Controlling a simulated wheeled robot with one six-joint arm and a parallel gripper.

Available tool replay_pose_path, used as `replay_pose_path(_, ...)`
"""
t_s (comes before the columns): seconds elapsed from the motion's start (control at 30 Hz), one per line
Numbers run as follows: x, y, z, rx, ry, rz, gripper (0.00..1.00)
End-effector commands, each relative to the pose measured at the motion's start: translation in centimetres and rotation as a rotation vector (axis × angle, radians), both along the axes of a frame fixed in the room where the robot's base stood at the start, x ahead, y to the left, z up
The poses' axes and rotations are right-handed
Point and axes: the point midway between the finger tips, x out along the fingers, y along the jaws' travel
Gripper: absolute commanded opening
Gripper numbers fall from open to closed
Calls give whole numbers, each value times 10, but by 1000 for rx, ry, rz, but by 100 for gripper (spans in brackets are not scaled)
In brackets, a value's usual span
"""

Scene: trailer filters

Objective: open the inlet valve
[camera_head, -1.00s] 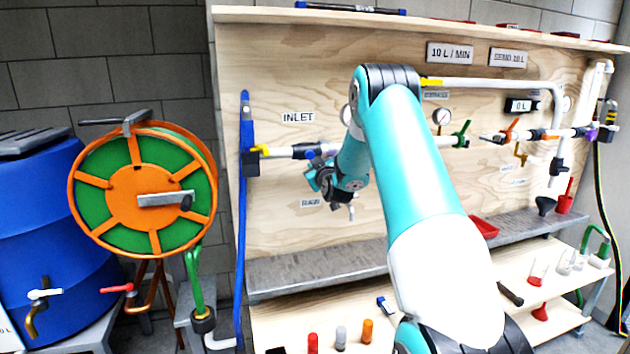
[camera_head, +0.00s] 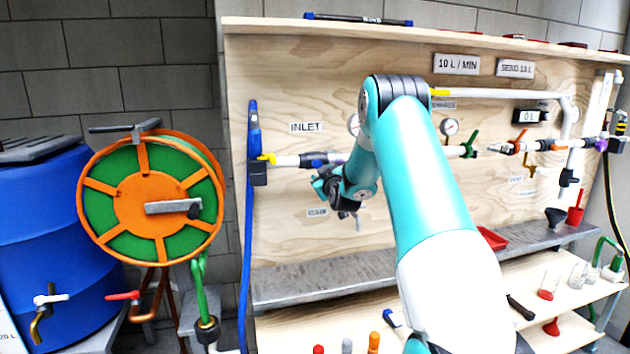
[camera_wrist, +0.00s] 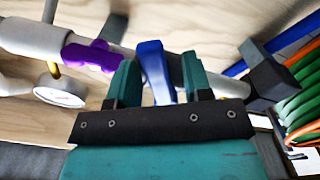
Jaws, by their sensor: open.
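The INLET sign (camera_head: 306,127) is on the plywood panel, above a pale pipe (camera_head: 287,161). A blue valve handle (camera_head: 316,160) is on this pipe, partly hidden by my wrist in the head view. In the wrist view the blue handle (camera_wrist: 154,70) stands between the two teal fingers of my gripper (camera_wrist: 160,78). The fingers are open, one on each side, with a visible gap to the handle on both sides. In the head view my gripper (camera_head: 326,186) is just below the pipe.
A purple handle (camera_wrist: 91,55) and a round gauge (camera_wrist: 60,92) are left of the fingers in the wrist view. A black block (camera_wrist: 270,80) is on the right. A blue hose (camera_head: 246,220) runs down the panel's left edge. A grey ledge (camera_head: 320,283) lies below.

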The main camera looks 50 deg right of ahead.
Motion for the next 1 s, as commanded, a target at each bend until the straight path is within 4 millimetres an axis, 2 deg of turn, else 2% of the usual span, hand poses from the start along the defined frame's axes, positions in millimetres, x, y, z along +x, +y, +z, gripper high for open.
replay_pose_path(0.17,1,1,3,38,-22,-1,46)
replay_pose_path(0.43,4,7,5,195,-115,0,46)
replay_pose_path(0.93,6,20,-1,449,-270,3,46)
replay_pose_path(1.0,-1,23,-10,455,-276,3,46)
